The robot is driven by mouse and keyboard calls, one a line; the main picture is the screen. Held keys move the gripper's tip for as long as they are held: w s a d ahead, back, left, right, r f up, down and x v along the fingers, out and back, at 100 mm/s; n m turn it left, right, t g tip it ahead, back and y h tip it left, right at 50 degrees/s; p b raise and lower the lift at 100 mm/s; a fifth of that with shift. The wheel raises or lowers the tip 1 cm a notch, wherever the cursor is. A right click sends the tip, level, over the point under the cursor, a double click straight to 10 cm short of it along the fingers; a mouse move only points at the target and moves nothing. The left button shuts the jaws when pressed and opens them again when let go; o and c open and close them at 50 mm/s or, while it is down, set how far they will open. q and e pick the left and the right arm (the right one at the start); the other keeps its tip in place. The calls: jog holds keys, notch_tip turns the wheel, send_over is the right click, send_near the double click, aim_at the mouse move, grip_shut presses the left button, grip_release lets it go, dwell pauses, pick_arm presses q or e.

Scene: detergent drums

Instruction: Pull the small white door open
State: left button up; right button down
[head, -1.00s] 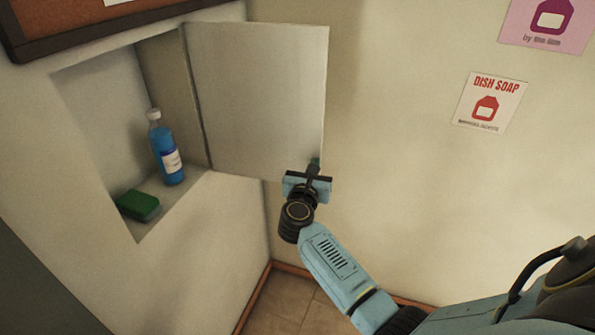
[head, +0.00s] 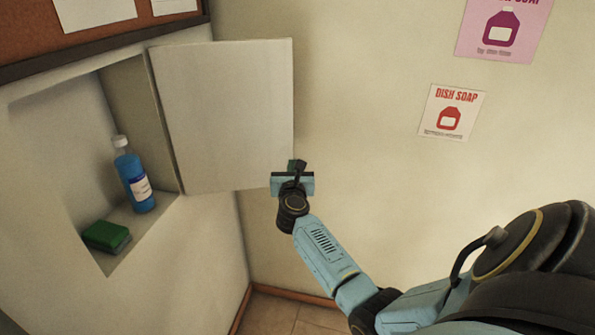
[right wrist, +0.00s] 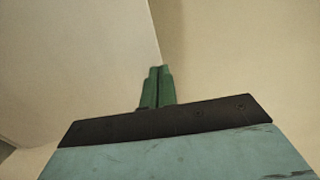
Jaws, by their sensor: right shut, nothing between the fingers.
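The small white door (head: 225,115) stands wide open, swung out to the right from its hinge edge beside a wall niche. My right gripper (head: 297,166) is at the door's lower right corner, by its free edge. In the right wrist view the green fingers (right wrist: 157,87) are together with nothing between them, and the door's pale panel (right wrist: 75,60) fills the upper left. I cannot tell whether the fingers touch the door. My left gripper is not in view.
The open niche (head: 85,130) holds a blue bottle (head: 138,185) and a green sponge (head: 104,236). A cork board (head: 35,35) hangs above it. A dish soap poster (head: 452,112) and a purple poster (head: 500,28) are on the right wall.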

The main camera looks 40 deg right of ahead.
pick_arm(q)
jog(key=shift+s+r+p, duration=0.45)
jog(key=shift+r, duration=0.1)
pick_arm(e)
jog(key=s+d+v, duration=0.1)
jog(key=v, duration=1.2)
jog(key=shift+s+d, duration=0.3)
jog(key=shift+s, duration=0.2)
